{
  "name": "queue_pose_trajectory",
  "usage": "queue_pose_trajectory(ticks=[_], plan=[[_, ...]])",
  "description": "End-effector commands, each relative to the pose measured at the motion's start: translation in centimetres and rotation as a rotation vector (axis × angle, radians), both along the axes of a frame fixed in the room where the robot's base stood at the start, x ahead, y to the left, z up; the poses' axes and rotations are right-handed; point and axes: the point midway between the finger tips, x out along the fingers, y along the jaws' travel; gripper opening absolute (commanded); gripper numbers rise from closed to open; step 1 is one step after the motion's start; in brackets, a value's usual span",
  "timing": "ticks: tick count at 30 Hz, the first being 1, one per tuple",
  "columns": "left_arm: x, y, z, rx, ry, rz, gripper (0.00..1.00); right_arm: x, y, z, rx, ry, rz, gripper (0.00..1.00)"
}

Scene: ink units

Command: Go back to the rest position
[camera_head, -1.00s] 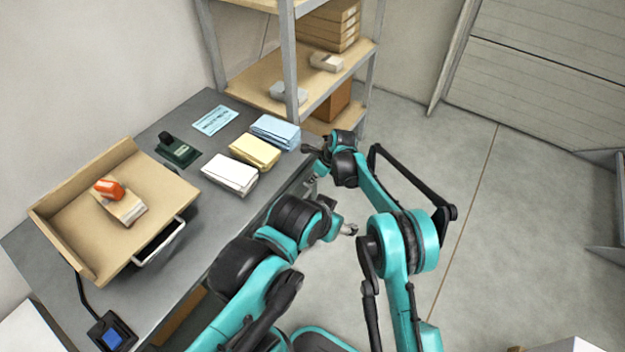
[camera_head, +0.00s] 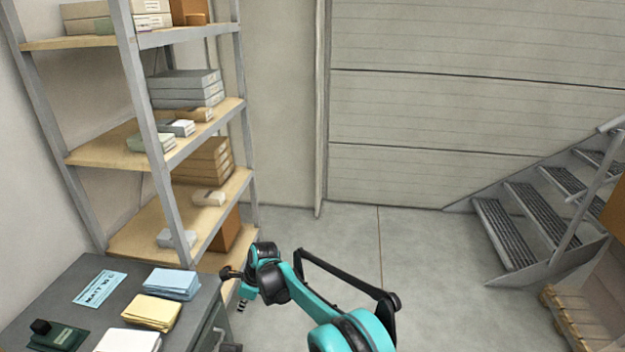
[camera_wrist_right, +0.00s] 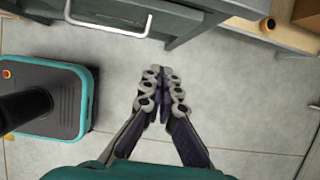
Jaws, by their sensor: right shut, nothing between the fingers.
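My right arm, teal and black, reaches in from the bottom of the head view. Its gripper (camera_head: 243,306) points down beside the desk's right edge and looks small there. In the right wrist view the two fingers of this gripper (camera_wrist_right: 161,78) are together and empty, above bare floor. My left gripper is outside the head view.
The grey desk (camera_head: 40,300) holds blue (camera_head: 172,283), yellow (camera_head: 151,312) and white (camera_head: 128,341) paper stacks. A shelf rack (camera_head: 160,150) with boxes stands behind it. Metal stairs (camera_head: 510,235) are at right. The floor (camera_head: 430,270) between is open.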

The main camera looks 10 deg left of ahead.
Motion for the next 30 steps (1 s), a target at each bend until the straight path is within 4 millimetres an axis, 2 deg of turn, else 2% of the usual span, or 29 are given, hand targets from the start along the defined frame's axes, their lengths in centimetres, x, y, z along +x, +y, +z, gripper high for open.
queue_pose_trajectory(ticks=[2,5,9,14,18,22,26,30], plan=[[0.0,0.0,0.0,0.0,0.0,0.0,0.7,0.3,-1.4,1.5,-0.002,-0.028,0.023,0.0],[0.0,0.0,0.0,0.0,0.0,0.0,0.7,0.8,-4.6,4.6,-0.012,-0.099,0.094,0.0],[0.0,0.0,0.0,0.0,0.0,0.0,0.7,0.6,-11.2,10.2,-0.049,-0.241,0.241,0.0],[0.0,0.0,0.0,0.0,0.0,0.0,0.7,-1.2,-19.0,15.3,-0.123,-0.399,0.425,0.0],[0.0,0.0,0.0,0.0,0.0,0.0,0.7,-4.3,-25.6,18.5,-0.21,-0.52,0.591,0.0],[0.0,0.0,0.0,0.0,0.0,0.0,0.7,-8.0,-31.2,20.3,-0.309,-0.616,0.749,0.0],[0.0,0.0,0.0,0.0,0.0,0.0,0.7,-12.2,-36.2,20.9,-0.421,-0.69,0.915,0.0],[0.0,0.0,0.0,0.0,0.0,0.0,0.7,-16.9,-40.8,20.2,-0.553,-0.743,1.097,0.0]])
